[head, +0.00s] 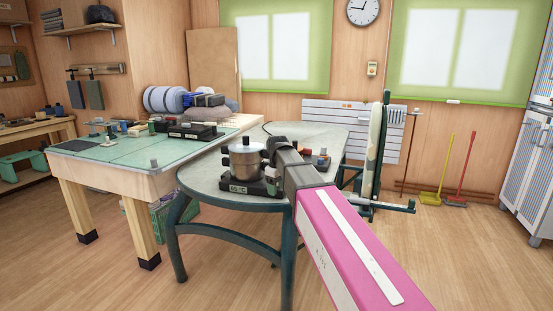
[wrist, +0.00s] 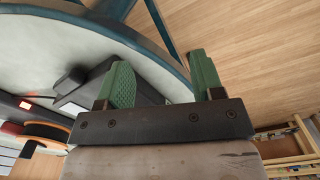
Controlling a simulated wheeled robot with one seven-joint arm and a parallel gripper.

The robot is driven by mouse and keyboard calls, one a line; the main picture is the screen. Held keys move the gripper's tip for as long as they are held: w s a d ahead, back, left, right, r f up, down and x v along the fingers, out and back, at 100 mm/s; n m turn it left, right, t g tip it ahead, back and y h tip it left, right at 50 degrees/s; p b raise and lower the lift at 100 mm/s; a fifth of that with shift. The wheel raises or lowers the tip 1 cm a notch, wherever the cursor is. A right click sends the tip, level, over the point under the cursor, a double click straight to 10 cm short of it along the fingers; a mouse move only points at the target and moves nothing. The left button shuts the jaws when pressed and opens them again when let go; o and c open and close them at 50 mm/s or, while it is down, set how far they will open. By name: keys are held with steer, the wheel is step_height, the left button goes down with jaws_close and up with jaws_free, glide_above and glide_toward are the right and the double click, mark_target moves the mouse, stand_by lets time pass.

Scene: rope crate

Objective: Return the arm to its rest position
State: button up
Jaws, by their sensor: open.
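My gripper (wrist: 163,82) shows in the wrist view with its two green fingers spread apart and nothing between them. It is over the rim of the grey-topped table (wrist: 45,50), with wooden floor beyond the rim. A dark object with a pale label lies behind the left finger, partly hidden. In the head view my pink arm reaches from the lower right to the grey-topped table (head: 205,178). A silver cylinder above a dark labelled base (head: 250,188) shows at its end; I cannot tell whether the cylinder is part of my arm. The fingers are not clear there.
A green-topped workbench (head: 105,153) with tools stands at left, close to the grey table. Small items (head: 322,160) lie on the grey table beside my arm. A tall green-framed stand (head: 375,150) is behind at right. The floor at front left and right is clear.

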steer(key=s+d+f+m, duration=0.5)
steer(key=s+d+f, duration=0.4)
steer(key=f, duration=0.4)
steer(key=s+d+f+m, duration=0.5)
steer(key=s+d+f, duration=0.4)
steer(key=f, duration=0.4)
steer(key=shift+d, duration=0.3)
